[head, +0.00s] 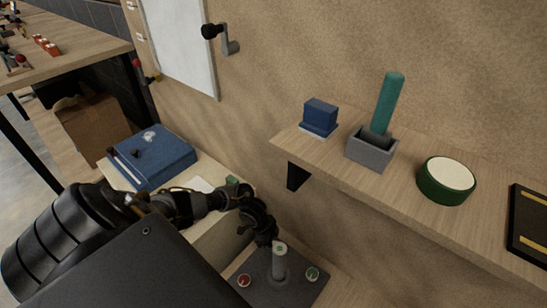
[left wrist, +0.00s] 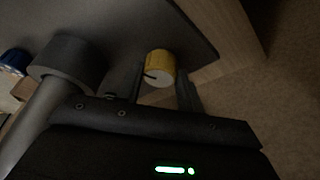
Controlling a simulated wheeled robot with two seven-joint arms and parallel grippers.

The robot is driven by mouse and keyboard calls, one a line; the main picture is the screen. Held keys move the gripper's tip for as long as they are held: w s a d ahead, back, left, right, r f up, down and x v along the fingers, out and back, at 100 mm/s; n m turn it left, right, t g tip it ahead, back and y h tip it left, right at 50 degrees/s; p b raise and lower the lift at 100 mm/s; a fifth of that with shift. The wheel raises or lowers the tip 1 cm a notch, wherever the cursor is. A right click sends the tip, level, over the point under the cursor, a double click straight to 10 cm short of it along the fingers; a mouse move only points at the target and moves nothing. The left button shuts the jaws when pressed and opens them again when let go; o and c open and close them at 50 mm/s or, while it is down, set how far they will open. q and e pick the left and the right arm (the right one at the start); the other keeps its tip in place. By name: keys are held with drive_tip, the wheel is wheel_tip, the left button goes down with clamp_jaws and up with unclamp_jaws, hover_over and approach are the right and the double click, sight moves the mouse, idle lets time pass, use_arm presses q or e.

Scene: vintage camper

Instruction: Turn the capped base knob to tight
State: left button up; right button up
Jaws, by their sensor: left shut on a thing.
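A dark square base plate (head: 262,292) carries an upright grey post (head: 280,262) with a green mark on its top. A red-rimmed knob (head: 244,280) with a pale face sits left of the post, and a green-rimmed knob (head: 312,273) sits right of it. My left gripper (head: 266,238) reaches down at the plate's far side. In the left wrist view, a yellow knob (left wrist: 160,64) with a white face and a dark line is between the fingers, which are shut on it. It is hidden in the head view. My right gripper is not in view.
A wooden shelf (head: 415,222) on the right holds a blue block (head: 320,114), a grey holder (head: 370,154) with a teal rod (head: 388,100) and a green round tin (head: 446,180). A blue box (head: 155,160) lies at left. A crank (head: 229,42) is on the wall.

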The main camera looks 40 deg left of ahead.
use_arm(q)
drive_tip(key=shift+d+m, duration=0.1)
drive_tip(key=shift+m, duration=0.5)
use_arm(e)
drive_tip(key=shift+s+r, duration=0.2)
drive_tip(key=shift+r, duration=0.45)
use_arm(q)
drive_tip(key=o, duration=1)
drive_tip(key=shift+r, duration=0.15)
drive_tip(key=shift+a+r, duration=0.25)
drive_tip(key=shift+r, duration=0.1)
drive_tip(key=p+v, duration=0.3)
drive_tip(key=v, duration=0.6)
drive_tip(key=shift+w+a+r, duration=0.15)
drive_tip(key=shift+r, duration=0.2)
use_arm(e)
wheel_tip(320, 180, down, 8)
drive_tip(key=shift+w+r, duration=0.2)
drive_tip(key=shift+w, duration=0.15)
